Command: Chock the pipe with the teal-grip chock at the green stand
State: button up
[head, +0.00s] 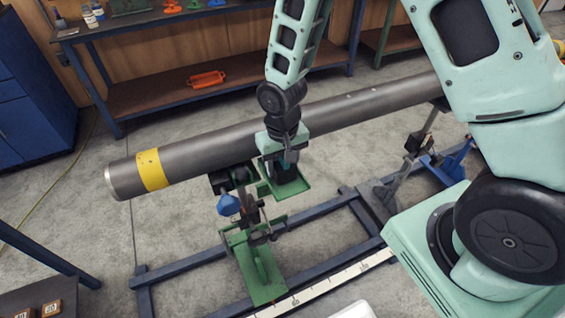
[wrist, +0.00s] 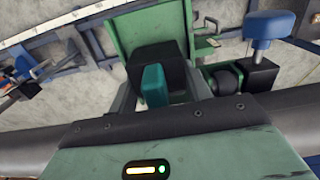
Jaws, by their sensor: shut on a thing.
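The grey steel pipe (head: 205,150) with a yellow band lies across the stands, and its dark edge also shows in the wrist view (wrist: 20,148). The green stand (head: 258,270) is below the pipe; its green plate shows in the wrist view (wrist: 122,35). My gripper (head: 287,160) is beside the pipe on its near side, pointing down over the stand's plate. It is shut on the teal-grip chock; the teal grip (wrist: 155,88) stands between the fingers, with the black chock body (wrist: 150,62) beyond it over the plate. I cannot tell whether the chock touches plate or pipe.
A blue knob (head: 228,204) on a black clamp stands left of my gripper. A blue stand (head: 445,165) carries the pipe farther right. Blue floor rails (head: 190,272) and a white measuring strip (head: 335,285) run below. A workbench (head: 180,84) is behind.

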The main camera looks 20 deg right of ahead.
jog(key=shift+w, duration=1.3)
jog(key=o, duration=1.2)
jog(key=shift+c, duration=0.2)
jog(key=shift+s+r+p, duration=0.15)
jog(key=shift+r+p, duration=0.75)
jog(key=shift+r, duration=0.25)
jog(key=shift+s+r+p, duration=0.2)
jog(key=shift+r+p, duration=0.75)
jog(key=shift+r, duration=0.2)
jog(key=shift+s+r+p, duration=0.15)
jog(key=shift+r+p, duration=0.75)
jog(key=shift+r, duration=0.25)
